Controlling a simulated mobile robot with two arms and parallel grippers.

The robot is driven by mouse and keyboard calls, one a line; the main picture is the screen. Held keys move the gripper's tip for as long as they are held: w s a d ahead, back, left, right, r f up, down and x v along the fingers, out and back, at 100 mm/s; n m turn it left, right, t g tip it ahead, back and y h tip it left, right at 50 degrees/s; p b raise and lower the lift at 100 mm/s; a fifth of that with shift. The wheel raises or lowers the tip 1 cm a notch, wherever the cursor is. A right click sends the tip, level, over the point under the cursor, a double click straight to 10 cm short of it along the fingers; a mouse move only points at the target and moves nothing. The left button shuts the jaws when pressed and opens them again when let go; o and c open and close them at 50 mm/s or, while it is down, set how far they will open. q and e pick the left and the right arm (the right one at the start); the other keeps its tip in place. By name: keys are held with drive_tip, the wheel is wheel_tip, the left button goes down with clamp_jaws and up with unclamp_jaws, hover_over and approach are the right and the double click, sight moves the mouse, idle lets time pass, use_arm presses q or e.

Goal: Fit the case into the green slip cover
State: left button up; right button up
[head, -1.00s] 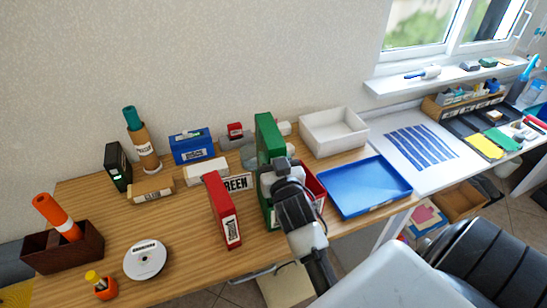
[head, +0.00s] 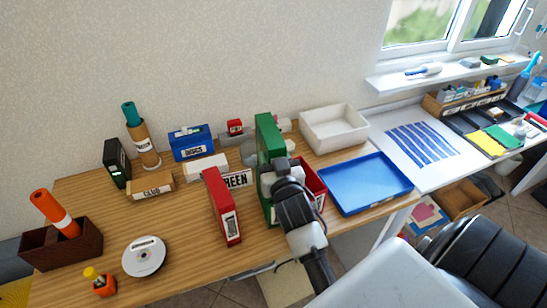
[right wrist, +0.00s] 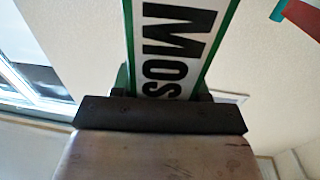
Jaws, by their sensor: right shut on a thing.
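In the head view, a tall green upright piece (head: 268,136) stands at the middle of the wooden table. More green (head: 268,207) shows below it, beside my right gripper (head: 271,180). I cannot tell from the head view where the case ends and the slip cover begins, or how far one is inside the other. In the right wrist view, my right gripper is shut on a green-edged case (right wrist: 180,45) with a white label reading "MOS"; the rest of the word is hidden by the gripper. My left gripper is not in view.
A red case (head: 222,205) stands left of the green pieces, by a sign reading "GREEN" (head: 237,180). A red container (head: 312,185) and a blue tray (head: 365,185) lie to the right. A white bin (head: 333,130) is behind. The front left holds a disc (head: 144,256).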

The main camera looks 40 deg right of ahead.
drive_tip(key=shift+f+b, duration=3.5)
drive_tip(key=shift+f, duration=1.4)
drive_tip(key=o, duration=1.3)
drive_tip(key=shift+c, duration=0.2)
drive_tip(key=shift+f, duration=0.1)
drive_tip(key=shift+s, duration=0.1)
